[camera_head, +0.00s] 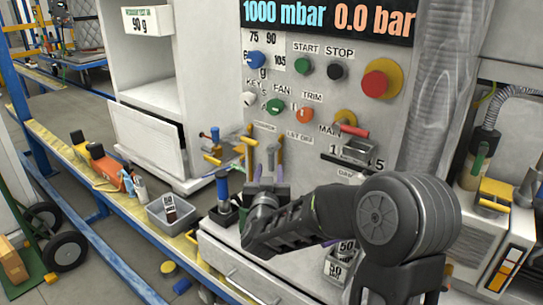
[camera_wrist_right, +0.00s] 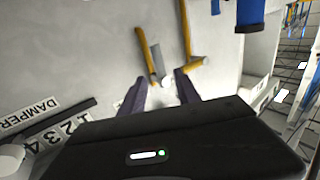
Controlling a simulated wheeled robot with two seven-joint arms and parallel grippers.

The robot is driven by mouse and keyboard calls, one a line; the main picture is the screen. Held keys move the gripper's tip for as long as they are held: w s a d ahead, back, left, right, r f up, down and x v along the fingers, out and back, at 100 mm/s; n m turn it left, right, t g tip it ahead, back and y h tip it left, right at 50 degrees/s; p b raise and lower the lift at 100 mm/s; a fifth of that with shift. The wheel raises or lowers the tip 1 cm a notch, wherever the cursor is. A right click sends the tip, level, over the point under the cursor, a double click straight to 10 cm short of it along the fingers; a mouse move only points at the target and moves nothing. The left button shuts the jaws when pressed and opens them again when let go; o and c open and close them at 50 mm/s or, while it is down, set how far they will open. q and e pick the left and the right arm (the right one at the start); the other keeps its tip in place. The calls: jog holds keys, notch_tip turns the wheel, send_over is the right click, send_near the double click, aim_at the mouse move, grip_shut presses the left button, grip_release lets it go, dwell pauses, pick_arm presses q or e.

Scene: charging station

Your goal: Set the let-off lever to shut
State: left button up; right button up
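Two yellow-handled levers stick out of the panel below small labels that are hard to read. The right one (camera_head: 280,154) is nearest a label that may read let-off (camera_head: 299,136); the other (camera_head: 250,150) is to its left. In the wrist view, which is turned over, the likely let-off lever (camera_wrist_right: 146,52) is on the left and the other (camera_wrist_right: 186,36) on the right. My right gripper (camera_head: 269,181) is open below the levers. In the wrist view its fingers (camera_wrist_right: 160,88) are apart, with the likely let-off lever's end ahead between them; contact is unclear.
Knobs and buttons, including a large red button (camera_head: 375,84), cover the panel (camera_head: 328,98) above. A red-handled lever (camera_head: 354,131) is to the right, above a damper slot with numbers (camera_wrist_right: 55,130). A blue-handled tool (camera_head: 222,188) and grey bin (camera_head: 170,212) stand left of my gripper.

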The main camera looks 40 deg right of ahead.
aim_at(271, 160)
jog(key=shift+x, duration=4)
jog(key=shift+f, duration=0.1)
jog(key=shift+c, duration=0.2)
grip_shut()
